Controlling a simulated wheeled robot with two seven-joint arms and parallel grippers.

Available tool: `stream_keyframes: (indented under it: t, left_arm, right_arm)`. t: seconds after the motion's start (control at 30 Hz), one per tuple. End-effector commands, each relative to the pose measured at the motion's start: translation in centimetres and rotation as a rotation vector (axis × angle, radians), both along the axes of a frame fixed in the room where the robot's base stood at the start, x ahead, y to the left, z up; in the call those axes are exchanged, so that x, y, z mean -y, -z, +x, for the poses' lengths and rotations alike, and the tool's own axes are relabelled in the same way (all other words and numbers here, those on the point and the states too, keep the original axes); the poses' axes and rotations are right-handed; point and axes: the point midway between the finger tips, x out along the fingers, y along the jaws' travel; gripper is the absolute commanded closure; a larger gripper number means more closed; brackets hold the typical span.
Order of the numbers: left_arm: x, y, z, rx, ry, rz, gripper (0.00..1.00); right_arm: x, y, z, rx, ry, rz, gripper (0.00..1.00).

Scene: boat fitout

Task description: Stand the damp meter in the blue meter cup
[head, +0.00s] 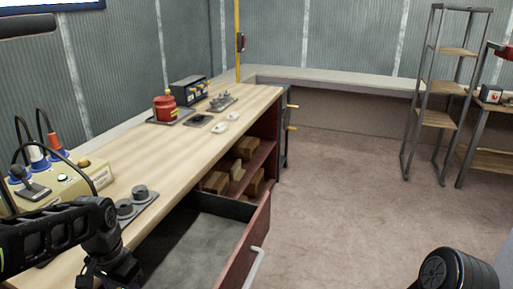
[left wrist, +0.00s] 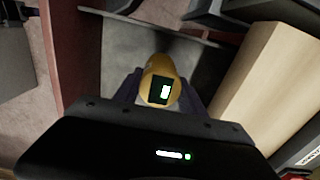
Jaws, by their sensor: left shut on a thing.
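The damp meter (left wrist: 159,88) is yellow with a dark face and a lit display. In the left wrist view it sits between the fingers of my left gripper (left wrist: 158,96), which is shut on it, above the open drawer. In the head view my left arm hangs at the lower left beside the bench; the meter cannot be made out there. Blue-based holders (head: 39,162) stand at the left end of the bench, partly behind a control box; I cannot tell which is the blue meter cup.
The drawer (head: 232,262) stands open, grey and bare inside where seen. Two grey round holders (head: 140,193) sit near the bench's front edge. The control box (head: 70,183) with a cable is at the left. A red container (head: 165,107) stands farther back.

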Motion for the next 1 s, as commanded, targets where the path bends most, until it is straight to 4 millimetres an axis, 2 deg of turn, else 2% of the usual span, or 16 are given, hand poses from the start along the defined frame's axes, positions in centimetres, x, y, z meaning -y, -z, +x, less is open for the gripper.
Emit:
stream_keyframes:
  t: [0.17, 0.33, 0.47, 0.7, 0.83, 1.0]
  left_arm:
    - [-0.2, -0.6, 1.0, 0.002, -0.127, 0.000, 1.00]
    - [0.9, -1.8, 3.6, 0.000, -0.252, 0.000, 1.00]
    - [3.0, -2.6, 6.1, -0.002, -0.321, -0.001, 1.00]
    - [9.1, -3.1, 10.2, -0.003, -0.335, -0.001, 1.00]
    - [11.7, -2.4, 10.7, -0.003, -0.283, 0.000, 1.00]
    - [12.4, -2.0, 10.6, 0.000, -0.268, -0.001, 1.00]
  right_arm:
    - [0.0, 0.0, 0.1, 0.002, 0.003, 0.000, 0.61]
    - [0.0, -0.8, 0.1, 0.001, 0.003, 0.000, 0.61]
    - [0.0, -2.0, 0.1, 0.000, 0.002, 0.000, 0.61]
    - [0.0, -4.7, 0.1, 0.000, 0.003, 0.001, 0.61]
    - [0.0, -5.7, 0.1, 0.000, 0.003, 0.001, 0.61]
    - [0.0, -5.8, 0.1, 0.000, 0.003, 0.001, 0.61]
